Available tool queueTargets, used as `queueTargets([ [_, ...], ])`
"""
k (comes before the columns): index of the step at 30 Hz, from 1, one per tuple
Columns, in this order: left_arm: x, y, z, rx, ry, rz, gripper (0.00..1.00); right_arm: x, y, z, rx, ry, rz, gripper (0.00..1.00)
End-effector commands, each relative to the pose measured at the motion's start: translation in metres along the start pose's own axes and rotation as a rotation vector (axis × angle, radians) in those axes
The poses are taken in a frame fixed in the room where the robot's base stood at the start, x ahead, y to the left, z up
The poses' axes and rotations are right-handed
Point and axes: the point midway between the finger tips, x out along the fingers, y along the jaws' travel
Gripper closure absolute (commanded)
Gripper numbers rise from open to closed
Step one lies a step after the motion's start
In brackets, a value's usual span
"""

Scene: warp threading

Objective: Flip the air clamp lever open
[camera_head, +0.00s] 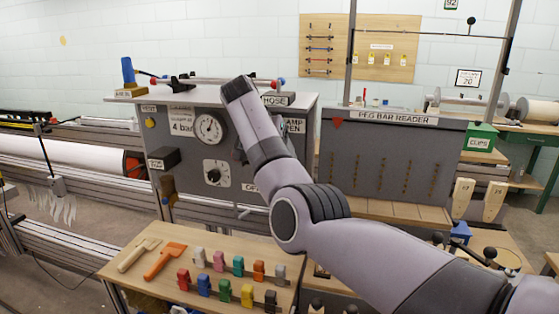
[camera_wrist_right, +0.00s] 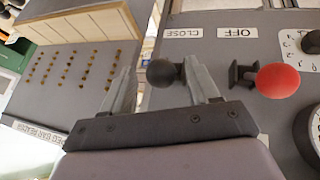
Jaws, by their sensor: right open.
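The air clamp lever shows as a black ball knob (camera_wrist_right: 163,73) on the grey panel in the right wrist view, beside a CLOSE label. My right gripper (camera_wrist_right: 158,80) is open, with its fingers to either side of this knob. I cannot tell whether either finger touches it. In the head view my right arm reaches to the front of the grey control box (camera_head: 220,178) and hides the lever and most of the gripper. My left gripper is not in view.
The peg bar reader (camera_head: 390,155) is right of the box. A wooden tray (camera_head: 215,270) with several coloured clips lies in front.

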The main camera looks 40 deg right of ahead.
Motion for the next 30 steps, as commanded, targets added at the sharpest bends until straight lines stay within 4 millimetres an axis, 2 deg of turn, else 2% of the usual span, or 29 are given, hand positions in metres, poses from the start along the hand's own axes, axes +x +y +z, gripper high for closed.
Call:
queueTargets([
  [6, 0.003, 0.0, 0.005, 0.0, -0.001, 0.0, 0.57, -0.037, 0.0, 0.0, 0.001, 0.004, -0.003, 0.4],
  [10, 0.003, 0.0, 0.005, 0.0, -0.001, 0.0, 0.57, -0.052, 0.0, 0.0, 0.0, 0.002, -0.001, 0.4],
  [15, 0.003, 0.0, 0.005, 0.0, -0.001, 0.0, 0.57, -0.057, 0.0, 0.0, 0.0, 0.001, -0.001, 0.4],
  [30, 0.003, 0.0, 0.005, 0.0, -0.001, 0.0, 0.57, -0.057, 0.0, 0.0, 0.0, 0.001, 0.0, 0.4],
])
